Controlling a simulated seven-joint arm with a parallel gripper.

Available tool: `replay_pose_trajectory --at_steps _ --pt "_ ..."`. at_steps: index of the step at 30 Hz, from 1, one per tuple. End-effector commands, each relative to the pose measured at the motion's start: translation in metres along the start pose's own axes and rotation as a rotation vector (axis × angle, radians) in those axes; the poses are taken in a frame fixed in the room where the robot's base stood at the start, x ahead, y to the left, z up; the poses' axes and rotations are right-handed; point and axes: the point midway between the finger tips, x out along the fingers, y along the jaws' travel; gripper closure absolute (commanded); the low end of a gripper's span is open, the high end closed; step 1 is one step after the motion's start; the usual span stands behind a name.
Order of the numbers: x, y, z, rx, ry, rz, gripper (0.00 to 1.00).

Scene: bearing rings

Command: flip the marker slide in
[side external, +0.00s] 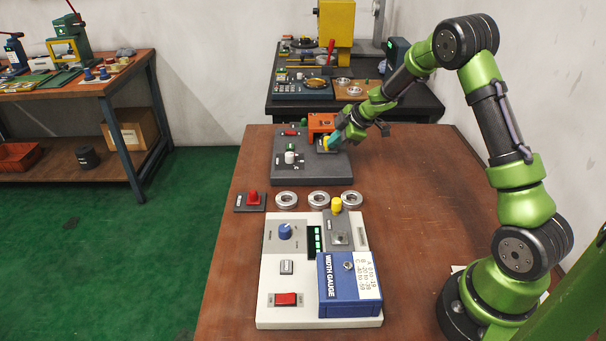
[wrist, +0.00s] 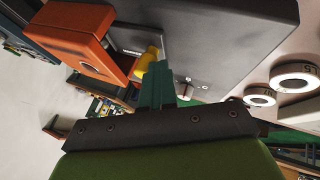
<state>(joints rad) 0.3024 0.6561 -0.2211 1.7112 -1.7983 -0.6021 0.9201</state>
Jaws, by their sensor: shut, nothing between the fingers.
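An orange housing (side external: 321,123) stands at the back right of a dark grey panel (side external: 310,173). In front of it is a small grey plate with a yellow knob (side external: 326,142), which looks like the marker slide; its label is not readable. In the wrist view the yellow knob (wrist: 147,61) stands beside the orange housing (wrist: 75,35). My gripper (side external: 335,141) is shut and empty, its teal fingertips (wrist: 158,80) right beside the knob. Whether they touch it I cannot tell. Part of the slide is hidden behind the fingers and knob.
The grey panel also carries a white knob (side external: 290,157) and a red control (side external: 291,132). Several metal rings (side external: 286,200) lie in a row in front of it. Nearer is a white panel with a blue width gauge box (side external: 350,283) and another yellow knob (side external: 337,205). The right table side is clear.

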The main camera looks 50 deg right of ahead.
Motion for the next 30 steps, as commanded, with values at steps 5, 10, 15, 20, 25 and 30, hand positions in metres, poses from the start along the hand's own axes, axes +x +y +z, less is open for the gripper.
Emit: replay_pose_trajectory --at_steps 5,10,15,20,25,30 --pt "0.002 0.002 0.001 0.005 -0.003 0.006 1.00" --pt "0.002 0.003 0.001 0.007 -0.004 0.008 1.00" --pt "-0.002 -0.004 0.001 0.008 -0.004 0.008 1.00" --pt "-0.014 -0.026 0.000 0.005 -0.001 0.002 1.00" --pt "-0.051 -0.033 -0.001 -0.001 0.001 0.007 1.00" --pt "-0.087 -0.034 -0.001 -0.003 0.002 0.004 1.00"
